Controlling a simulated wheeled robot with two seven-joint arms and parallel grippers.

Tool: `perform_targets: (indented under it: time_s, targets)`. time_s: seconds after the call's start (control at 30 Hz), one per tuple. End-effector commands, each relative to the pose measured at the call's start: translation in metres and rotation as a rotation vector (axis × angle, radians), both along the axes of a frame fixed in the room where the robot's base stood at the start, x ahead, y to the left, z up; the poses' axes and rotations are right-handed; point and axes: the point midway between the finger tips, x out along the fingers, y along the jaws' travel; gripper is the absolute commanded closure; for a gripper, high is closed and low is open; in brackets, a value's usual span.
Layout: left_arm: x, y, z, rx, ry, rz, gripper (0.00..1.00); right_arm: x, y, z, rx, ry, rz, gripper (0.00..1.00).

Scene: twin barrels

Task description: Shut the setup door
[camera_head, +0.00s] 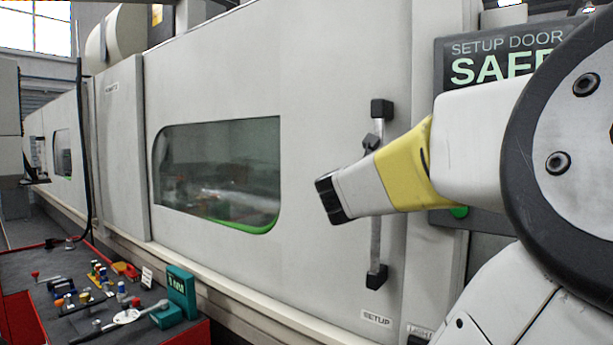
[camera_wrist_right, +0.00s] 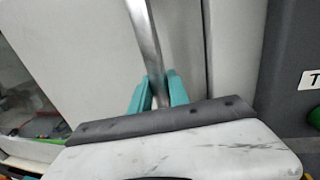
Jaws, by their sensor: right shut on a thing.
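The setup door is a large light-grey panel (camera_head: 310,110) with a dark rounded window (camera_head: 218,172) and a SETUP label (camera_head: 376,317) low at its right. Its handle (camera_head: 377,245) is an upright metal bar between black end mounts near the door's right edge. The bar also shows in the right wrist view (camera_wrist_right: 142,35). My right gripper (camera_wrist_right: 158,92) is shut on the bar, one teal finger on each side. In the head view my yellow-banded right wrist lies across the handle and hides its middle. My left gripper is out of view.
A dark sign (camera_head: 490,65) reading SETUP DOOR and partly SAFE stands right of the door, half hidden by my arm. A red-edged tool cart (camera_head: 25,318) with several tools and a teal block (camera_head: 181,290) sits at lower left. A rail (camera_head: 265,315) runs below the door.

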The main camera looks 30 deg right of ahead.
Motion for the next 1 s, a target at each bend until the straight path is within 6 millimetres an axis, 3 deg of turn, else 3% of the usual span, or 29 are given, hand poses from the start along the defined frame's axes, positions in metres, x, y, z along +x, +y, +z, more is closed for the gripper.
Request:
perform_targets:
  time_s: [0.47, 0.5, 0.6, 1.0]
  targets:
    - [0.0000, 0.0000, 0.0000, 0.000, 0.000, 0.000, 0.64, -0.0080, -0.0042, -0.0007, 0.002, 0.001, -0.005, 1.00]
    - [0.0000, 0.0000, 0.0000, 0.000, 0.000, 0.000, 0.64, -0.0082, -0.0043, -0.0007, 0.002, 0.001, -0.006, 0.72]
    - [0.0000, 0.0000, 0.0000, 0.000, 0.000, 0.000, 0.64, -0.0077, -0.0040, -0.0004, 0.001, 0.001, -0.005, 0.57]
    - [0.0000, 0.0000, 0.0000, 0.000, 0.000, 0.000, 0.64, -0.0115, 0.0050, 0.0006, -0.001, 0.000, 0.000, 0.57]
